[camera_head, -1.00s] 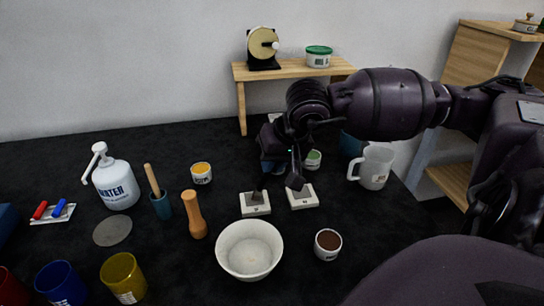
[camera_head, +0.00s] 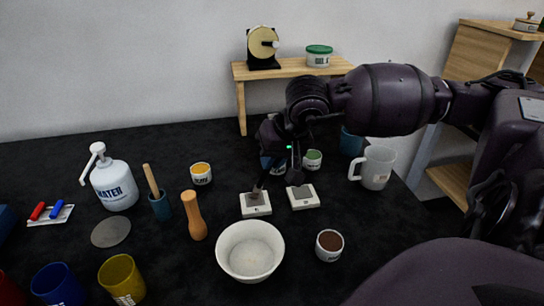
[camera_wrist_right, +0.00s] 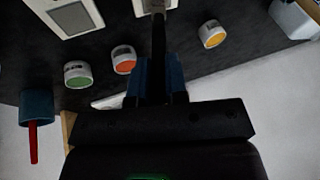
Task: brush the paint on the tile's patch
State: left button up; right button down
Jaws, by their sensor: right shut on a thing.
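Two small white tiles with grey patches lie on the dark table: the left tile (camera_head: 256,211) and the right tile (camera_head: 312,203). My right gripper (camera_head: 273,164) is shut on a thin dark tool, seemingly a brush (camera_head: 259,184), which slants down to the left tile's darker patch (camera_head: 255,198). I cannot tell if its tip touches. In the right wrist view the gripper's blue fingers (camera_wrist_right: 158,82) hold the dark shaft, which reaches toward one tile at the top edge; the other tile (camera_wrist_right: 70,18) is at upper left. My left gripper is not in view.
A white bowl (camera_head: 249,251) and a brown-filled pot (camera_head: 329,245) stand in front of the tiles. A wooden pestle-like tool (camera_head: 194,215), yellow pot (camera_head: 201,173), green pot (camera_head: 313,159) and white jug (camera_head: 373,167) surround them. A wooden shelf (camera_head: 295,72) stands behind.

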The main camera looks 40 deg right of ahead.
jog(key=shift+s+a, duration=0.35)
jog(key=shift+s, duration=0.3)
jog(key=shift+w+d+f, duration=0.1)
jog(key=shift+w+d, duration=0.1)
jog(key=shift+w, duration=0.2)
jog(key=shift+w+d+b, duration=0.1)
jog(key=shift+b, duration=0.2)
jog(key=shift+r, duration=0.2)
jog(key=shift+s+a, duration=0.4)
jog(key=shift+s, duration=0.3)
dwell(0.4)
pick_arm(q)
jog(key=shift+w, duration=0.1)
